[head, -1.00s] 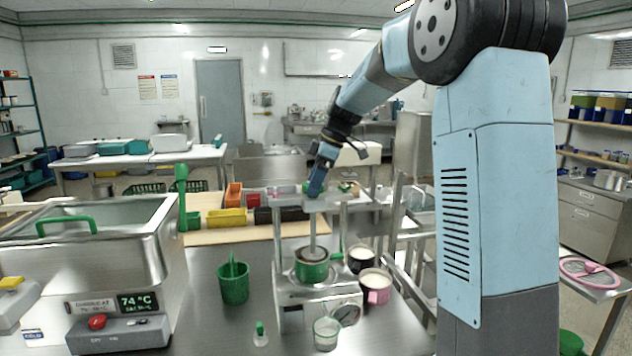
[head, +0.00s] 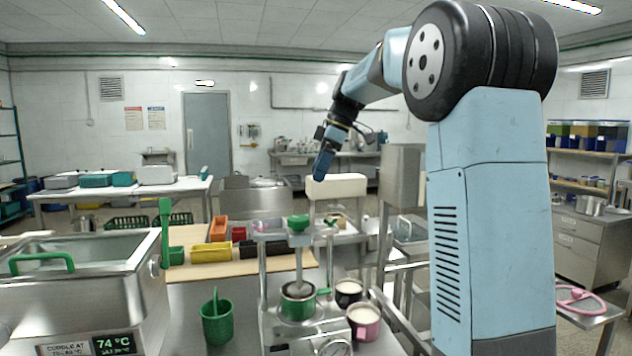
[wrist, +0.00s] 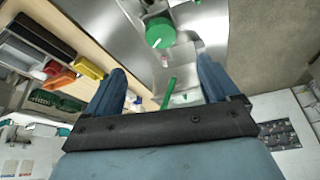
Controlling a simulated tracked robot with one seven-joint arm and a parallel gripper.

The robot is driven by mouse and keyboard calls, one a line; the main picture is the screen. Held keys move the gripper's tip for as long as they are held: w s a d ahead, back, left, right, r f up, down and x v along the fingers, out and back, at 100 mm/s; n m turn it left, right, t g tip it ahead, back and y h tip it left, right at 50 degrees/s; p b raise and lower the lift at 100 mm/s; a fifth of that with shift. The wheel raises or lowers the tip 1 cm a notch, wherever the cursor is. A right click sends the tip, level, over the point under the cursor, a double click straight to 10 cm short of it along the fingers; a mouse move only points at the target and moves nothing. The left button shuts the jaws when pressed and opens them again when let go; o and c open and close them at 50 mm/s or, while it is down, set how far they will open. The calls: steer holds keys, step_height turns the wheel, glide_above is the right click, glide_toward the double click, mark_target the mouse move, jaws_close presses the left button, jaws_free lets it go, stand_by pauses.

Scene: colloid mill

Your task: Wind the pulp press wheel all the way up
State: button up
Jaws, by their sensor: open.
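The pulp press (head: 275,318) stands on the steel bench, a metal frame with two posts and a crossbar. A small green wheel (head: 298,222) sits on top of its vertical screw (head: 299,266). Below the screw is a green-banded pot (head: 297,302). My gripper (head: 322,172) is raised above and slightly right of the wheel in the head view, apart from it. In the wrist view my gripper (wrist: 160,75) shows two blue fingers spread wide with nothing between them. A green round thing shows beyond them; I cannot tell whether it is the wheel.
A steel vat (head: 85,275) with a green handle stands at left. A green cup (head: 216,318) is left of the press; a pink cup (head: 363,321) and a dark cup (head: 348,291) are at its right. Coloured bins (head: 211,252) lie behind on a wooden board. Air around my gripper is clear.

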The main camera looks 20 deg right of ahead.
steer(key=shift+d+r, duration=0.1)
steer(key=shift+r, duration=0.05)
steer(key=m+g+h, duration=0.1)
steer(key=m+h, duration=0.3)
steer(key=m, duration=1.4)
glide_toward(298, 217)
steer(key=f, duration=0.9)
steer(key=shift+s, duration=0.2)
steer(key=shift+r, duration=0.1)
steer(key=c, duration=1.1)
